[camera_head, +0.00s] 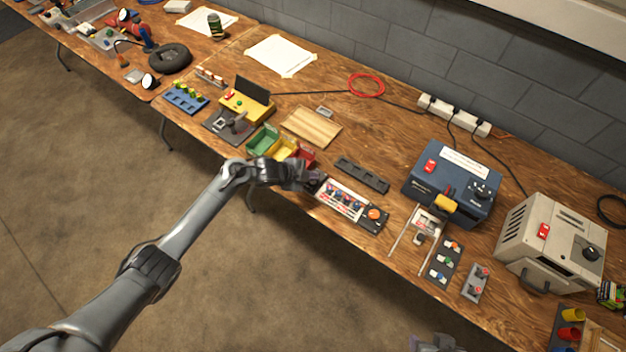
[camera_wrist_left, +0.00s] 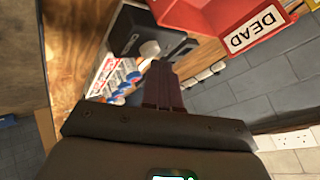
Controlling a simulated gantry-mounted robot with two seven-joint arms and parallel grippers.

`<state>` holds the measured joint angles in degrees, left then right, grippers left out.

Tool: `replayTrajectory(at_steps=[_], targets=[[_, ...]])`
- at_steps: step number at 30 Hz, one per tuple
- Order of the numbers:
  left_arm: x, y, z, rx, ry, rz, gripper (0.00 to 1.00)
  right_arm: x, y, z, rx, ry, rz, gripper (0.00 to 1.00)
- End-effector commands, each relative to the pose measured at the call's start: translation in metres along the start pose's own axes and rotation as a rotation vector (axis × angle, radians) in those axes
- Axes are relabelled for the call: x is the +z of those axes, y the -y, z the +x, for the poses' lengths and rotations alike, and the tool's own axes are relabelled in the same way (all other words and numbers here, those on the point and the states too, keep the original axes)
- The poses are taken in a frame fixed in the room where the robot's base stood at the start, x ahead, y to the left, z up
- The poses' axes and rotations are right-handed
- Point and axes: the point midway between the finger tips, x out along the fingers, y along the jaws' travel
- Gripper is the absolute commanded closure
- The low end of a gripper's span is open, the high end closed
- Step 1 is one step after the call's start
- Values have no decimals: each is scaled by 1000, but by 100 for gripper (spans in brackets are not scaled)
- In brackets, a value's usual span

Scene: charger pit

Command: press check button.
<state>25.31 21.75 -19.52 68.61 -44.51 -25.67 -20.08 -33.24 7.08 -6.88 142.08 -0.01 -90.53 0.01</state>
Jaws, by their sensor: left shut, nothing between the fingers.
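A round orange button (camera_head: 375,214) sits on a dark panel at the right end of a white-and-red battery holder (camera_head: 340,198). It is the likeliest check button; its marking is too small to read. My left gripper (camera_head: 314,184) is shut and empty, over the left end of the holder and left of the button, apart from the button. In the left wrist view its closed fingers (camera_wrist_left: 163,88) show in front of the holder (camera_wrist_left: 112,76), which carries several blue-and-white cells. A grey part of mine, probably the right gripper (camera_head: 435,343), shows at the bottom edge; its fingers cannot be made out.
Green, yellow and red bins (camera_head: 264,140) stand left of my left gripper; the red one bears a DEAD label (camera_wrist_left: 253,32). A dark slotted strip (camera_head: 362,175) lies behind the holder. A blue charger (camera_head: 450,185) and beige charger (camera_head: 550,245) stand to the right.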

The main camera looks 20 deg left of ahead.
Motion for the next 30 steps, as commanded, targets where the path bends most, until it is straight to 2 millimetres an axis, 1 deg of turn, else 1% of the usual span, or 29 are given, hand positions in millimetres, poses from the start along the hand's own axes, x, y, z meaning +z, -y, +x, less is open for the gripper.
replayTrajectory(at_steps=[30], targets=[[4, -4, 5, 0, 0, 0, 100, 1, 2, 4, -6, -1, 7, 47]])
